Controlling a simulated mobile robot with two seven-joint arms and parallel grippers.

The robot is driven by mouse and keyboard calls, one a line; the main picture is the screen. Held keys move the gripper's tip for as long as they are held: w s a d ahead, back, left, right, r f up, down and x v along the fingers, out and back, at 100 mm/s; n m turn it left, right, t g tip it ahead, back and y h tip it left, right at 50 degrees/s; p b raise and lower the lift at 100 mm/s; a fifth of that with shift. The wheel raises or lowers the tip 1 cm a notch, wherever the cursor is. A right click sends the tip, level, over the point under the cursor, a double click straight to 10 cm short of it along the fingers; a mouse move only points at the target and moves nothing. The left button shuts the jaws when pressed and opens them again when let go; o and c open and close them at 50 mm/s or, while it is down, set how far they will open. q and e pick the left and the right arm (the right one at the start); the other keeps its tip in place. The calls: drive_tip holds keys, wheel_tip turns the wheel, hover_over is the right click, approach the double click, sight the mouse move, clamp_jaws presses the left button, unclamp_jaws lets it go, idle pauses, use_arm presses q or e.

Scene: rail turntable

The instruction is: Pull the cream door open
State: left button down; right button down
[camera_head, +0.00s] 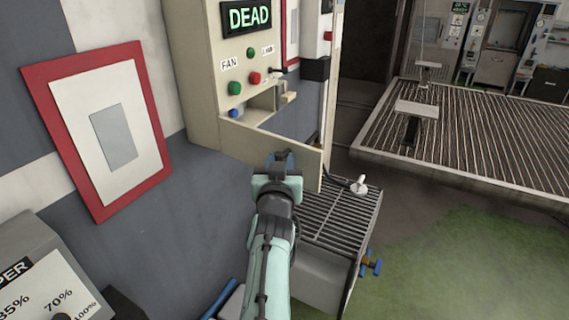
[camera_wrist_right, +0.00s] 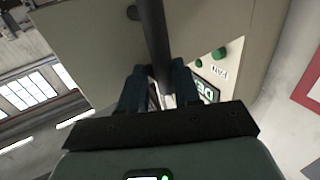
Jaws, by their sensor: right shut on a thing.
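The cream door (camera_head: 240,138) is on the lower part of a cream cabinet (camera_head: 195,70). It stands swung out, with part of the recess behind it showing above its top edge. My right gripper (camera_head: 280,160) is at the door's outer face. In the right wrist view the door (camera_wrist_right: 85,60) carries a dark bar handle (camera_wrist_right: 153,40). My right gripper's dark fingers (camera_wrist_right: 160,88) are shut on this handle. The gripper hides the handle in the head view. My left gripper is not in view.
The cabinet has a lit "DEAD" sign (camera_head: 246,16), a red button (camera_head: 254,79) and green buttons. A slatted grey bench (camera_head: 340,215) stands right of my right arm. A red-framed panel (camera_head: 100,130) hangs on the left wall. Green floor (camera_head: 450,255) lies open at lower right.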

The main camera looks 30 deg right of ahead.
drive_tip(key=shift+w+a+r, duration=0.25)
drive_tip(key=shift+a, duration=0.4)
drive_tip(key=c, duration=1.1)
unclamp_jaws()
drive_tip(key=shift+w, duration=0.1)
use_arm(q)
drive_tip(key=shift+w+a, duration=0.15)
use_arm(e)
drive_tip(key=shift+o, duration=0.2)
drive_tip(key=shift+a, duration=0.1)
drive_tip(key=shift+f, duration=0.1)
